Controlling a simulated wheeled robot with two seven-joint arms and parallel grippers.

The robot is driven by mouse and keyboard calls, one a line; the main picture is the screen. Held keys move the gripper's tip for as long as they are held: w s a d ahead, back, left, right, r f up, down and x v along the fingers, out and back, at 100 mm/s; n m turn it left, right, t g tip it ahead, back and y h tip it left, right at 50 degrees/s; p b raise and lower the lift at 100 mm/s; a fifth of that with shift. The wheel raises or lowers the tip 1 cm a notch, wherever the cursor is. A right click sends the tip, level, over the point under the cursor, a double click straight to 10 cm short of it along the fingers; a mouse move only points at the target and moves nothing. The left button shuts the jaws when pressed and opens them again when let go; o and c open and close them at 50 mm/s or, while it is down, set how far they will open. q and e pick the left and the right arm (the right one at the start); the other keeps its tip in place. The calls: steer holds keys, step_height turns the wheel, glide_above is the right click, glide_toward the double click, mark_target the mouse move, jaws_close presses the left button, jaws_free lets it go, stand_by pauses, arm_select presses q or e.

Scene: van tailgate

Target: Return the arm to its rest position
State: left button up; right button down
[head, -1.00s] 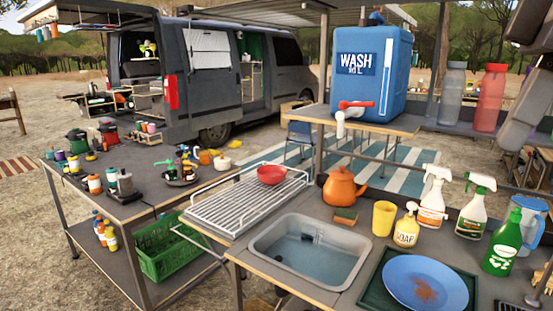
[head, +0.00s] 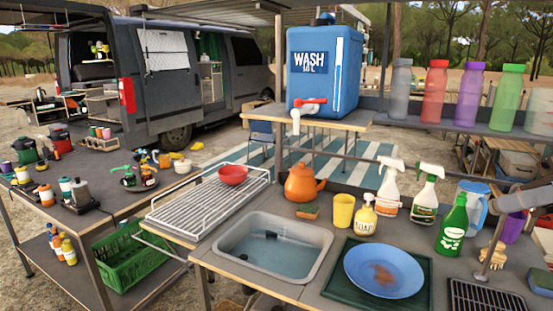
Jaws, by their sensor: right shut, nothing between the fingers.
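My right arm comes in from the right edge in the head view, as a grey link low over the counter. Its gripper (head: 497,201) is at the arm's left end, beside the blue-lidded pitcher (head: 474,204) and above a brush (head: 494,256). The gripper is shut and empty; its fingers are small and hard to make out. My left gripper is not in view.
The counter holds a sink (head: 274,250), a blue plate (head: 384,270), spray bottles (head: 425,195), a green soap bottle (head: 453,224) and an orange kettle (head: 302,184). A purple cup (head: 514,227) is close to my right arm. Coloured bottles (head: 469,94) line the shelf behind.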

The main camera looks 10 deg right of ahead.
steer(key=w+a+f+m+t+h, duration=0.2)
steer(key=w+f+m+t, duration=0.15)
steer(key=f, duration=0.75)
steer(key=w+a+f+m+t+h, duration=0.1)
steer(key=w+f+m+t, duration=0.3)
steer(key=f, duration=0.7)
steer(key=s+f+n+g+h, duration=0.1)
steer(key=s+f+g+h, duration=0.3)
steer(key=f, duration=0.7)
steer(key=s+f+h, duration=0.1)
steer(key=f+h, duration=0.5)
steer(key=f, duration=0.5)
steer(key=s+a+f+n+t, duration=0.2)
steer(key=s+a+f+n, duration=0.2)
steer(key=s+a+n, duration=0.25)
steer(key=w+a+r+m, duration=0.1)
steer(key=a+m, duration=0.3)
steer(key=a, duration=0.7)
steer(key=shift+a+m+t, duration=0.2)
steer(key=shift+m+t, duration=0.15)
steer(key=shift+m, duration=0.05)
steer(key=shift+d, duration=0.1)
